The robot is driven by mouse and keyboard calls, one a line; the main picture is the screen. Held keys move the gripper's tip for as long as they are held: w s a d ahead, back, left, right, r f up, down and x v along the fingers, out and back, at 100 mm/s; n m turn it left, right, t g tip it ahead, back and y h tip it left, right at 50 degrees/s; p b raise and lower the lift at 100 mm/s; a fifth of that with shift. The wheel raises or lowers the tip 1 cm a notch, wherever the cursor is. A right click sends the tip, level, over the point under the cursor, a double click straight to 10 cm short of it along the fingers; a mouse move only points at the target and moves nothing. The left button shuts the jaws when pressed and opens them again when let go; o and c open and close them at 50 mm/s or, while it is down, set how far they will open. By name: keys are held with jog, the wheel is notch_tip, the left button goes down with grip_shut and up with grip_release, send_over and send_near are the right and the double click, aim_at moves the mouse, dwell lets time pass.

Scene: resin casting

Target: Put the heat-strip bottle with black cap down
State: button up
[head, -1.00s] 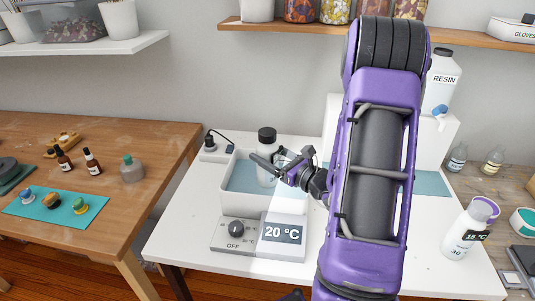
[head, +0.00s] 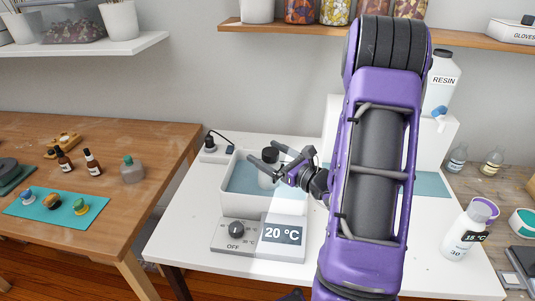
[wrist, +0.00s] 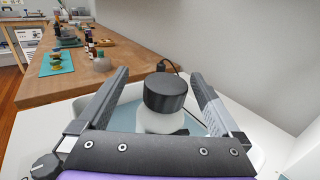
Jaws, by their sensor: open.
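The bottle with the black cap (head: 270,154) stands upright in the water bath (head: 233,203), a white tub on the white table. In the wrist view its black cap (wrist: 166,92) and pale shoulder show between the two fingers. My gripper (head: 267,157) is open around the bottle's upper part, with a gap on each side of the cap in the wrist view. Part of the bottle's body is hidden by my gripper and the tub's front wall. Its heat strip cannot be made out.
A resin bottle (head: 441,82) is behind my arm. The table's front left is clear.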

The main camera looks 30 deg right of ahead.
jog(key=v, duration=1.1)
jog(key=shift+s, duration=0.35)
jog(key=shift+d+f, duration=0.1)
jog(key=shift+d, duration=0.05)
